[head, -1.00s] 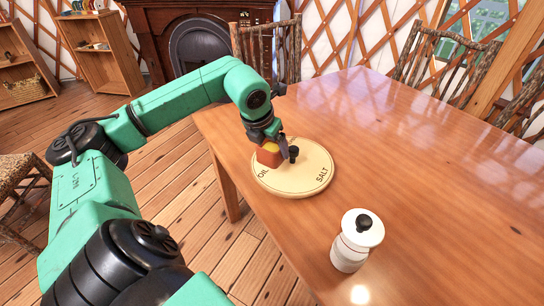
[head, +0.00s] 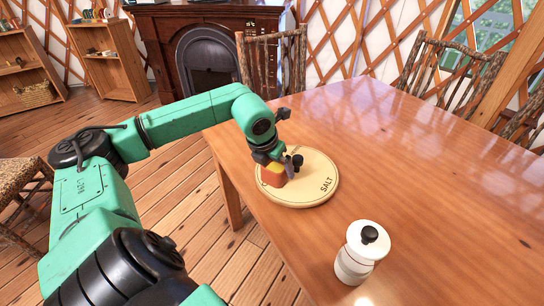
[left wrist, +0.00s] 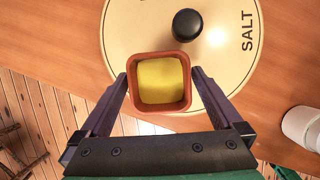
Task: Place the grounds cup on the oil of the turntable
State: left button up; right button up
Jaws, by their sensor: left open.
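The grounds cup (head: 272,177), a square terracotta cup with yellow contents, stands upright at the near-left part of the round cream turntable (head: 315,195). In the left wrist view the cup (left wrist: 160,82) is at the turntable's (left wrist: 225,80) lower rim. The OIL label cannot be seen; the cup and gripper cover that area. SALT shows on the right side. My left gripper (head: 283,170) is over the cup; in the left wrist view its open fingers (left wrist: 159,75) lie on either side of the cup, close to its walls. My right gripper is not in view.
A black knob (head: 297,161) stands up from the turntable beside the cup. A white canister with a black knob (head: 357,255) stands on the wooden table (head: 420,170) nearer me. The table's right part is clear. Chairs stand behind the table.

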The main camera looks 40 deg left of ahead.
pick_arm(q)
jog(key=b+v, duration=0.1)
jog(key=v, duration=1)
jog(key=shift+s+r+b, duration=0.2)
jog(key=shift+r+b, duration=0.15)
